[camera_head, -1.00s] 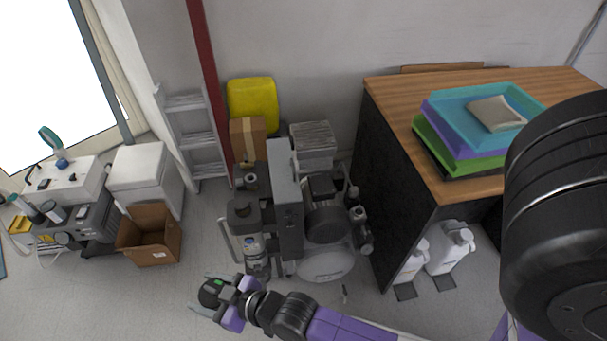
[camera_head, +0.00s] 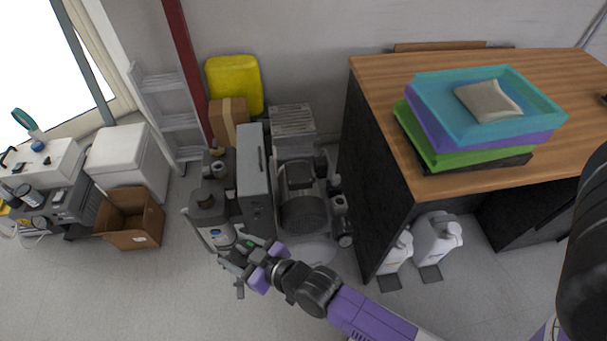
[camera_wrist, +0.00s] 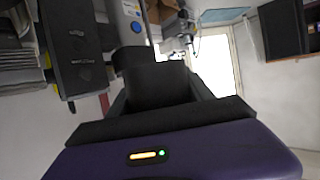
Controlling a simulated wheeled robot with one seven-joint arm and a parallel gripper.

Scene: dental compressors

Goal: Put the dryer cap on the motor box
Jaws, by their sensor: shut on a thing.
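The motor box (camera_head: 255,178) is the tall grey box standing upright in the middle of the compressor unit. In the wrist view a dark grey box face (camera_wrist: 70,45) at upper left looks like the same box. My gripper (camera_head: 243,255) is low in front of the unit, just below the motor box in the picture. It is shut on a dark thing (camera_wrist: 133,60), which I take to be the dryer cap. Its shape is mostly hidden by the jaws. It appears apart from the box top, but I cannot tell the exact gap.
A grey canister (camera_head: 210,212) stands left of the motor box and a motor (camera_head: 302,200) right of it. The wooden desk (camera_head: 390,85) with stacked trays (camera_head: 480,115) is at right. A cardboard box (camera_head: 133,217) is at left. The floor in front is clear.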

